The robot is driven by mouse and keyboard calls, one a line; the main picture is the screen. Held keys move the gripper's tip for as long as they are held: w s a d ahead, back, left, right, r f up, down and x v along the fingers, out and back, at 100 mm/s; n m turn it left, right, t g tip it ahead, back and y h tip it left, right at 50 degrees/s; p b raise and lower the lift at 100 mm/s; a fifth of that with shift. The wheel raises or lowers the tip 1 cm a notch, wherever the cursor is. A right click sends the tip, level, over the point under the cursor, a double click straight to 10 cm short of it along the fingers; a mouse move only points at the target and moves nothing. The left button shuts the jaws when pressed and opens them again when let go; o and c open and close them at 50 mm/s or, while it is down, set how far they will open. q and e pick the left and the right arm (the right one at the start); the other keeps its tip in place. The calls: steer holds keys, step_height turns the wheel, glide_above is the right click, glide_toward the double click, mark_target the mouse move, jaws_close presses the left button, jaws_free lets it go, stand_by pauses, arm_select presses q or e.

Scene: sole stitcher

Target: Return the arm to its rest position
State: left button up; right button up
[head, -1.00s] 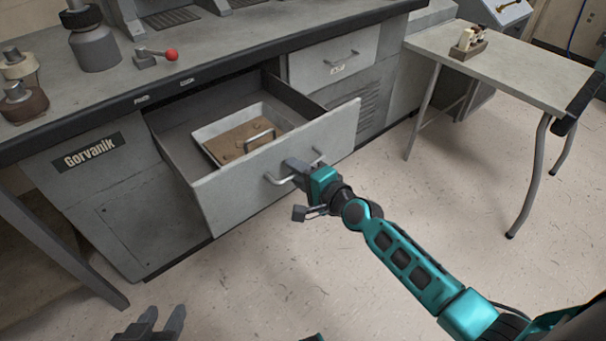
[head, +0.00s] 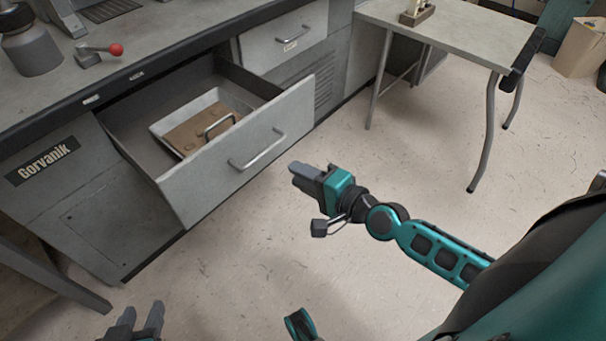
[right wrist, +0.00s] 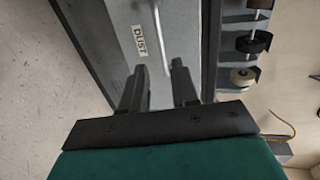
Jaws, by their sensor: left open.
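My right gripper (head: 308,180) is in front of the pulled-out grey drawer, over the floor, to the right of the drawer's bar handle (head: 258,150) and apart from it. In the right wrist view its two fingers (right wrist: 159,88) stand apart with nothing between them. Beyond them are a metal bar handle (right wrist: 161,38) and a label reading DUST (right wrist: 139,41). My left gripper (head: 138,320) is at the bottom left of the head view, fingers apart and empty, partly cut off by the frame edge.
The open drawer (head: 225,160) holds a white tray (head: 163,128) with a brown handled piece (head: 190,135). Above is the bench top (head: 165,50) with a red-knobbed lever (head: 100,52). A side table (head: 465,38) stands at the right. The floor (head: 240,275) between is clear.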

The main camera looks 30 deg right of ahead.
stand_by(0.4)
steer(key=s+a+f+n+g+h, duration=0.1)
steer(key=s+a+f+n+g, duration=0.15)
steer(key=s+n, duration=0.4)
steer(key=s+a+f+n+g+h, duration=0.1)
steer(key=s+a+f+n, duration=0.2)
steer(key=n, duration=0.7)
arm_select(q)
steer(key=s+a+r+y+p, duration=0.1)
steer(key=a+r+p, duration=0.2)
steer(key=r+p, duration=0.8)
steer(key=p, duration=0.4)
steer(key=shift+s, duration=0.2)
arm_select(e)
step_height(320, 180, up, 12)
steer(key=s+d+h, duration=0.1)
steer(key=shift+s+d+f, duration=0.25)
steer(key=shift+s+d, duration=0.1)
arm_select(q)
steer(key=shift+s+d, duration=0.1)
steer(key=shift+d, duration=0.1)
steer(key=shift+w+r, duration=0.1)
steer(key=shift+w, duration=0.1)
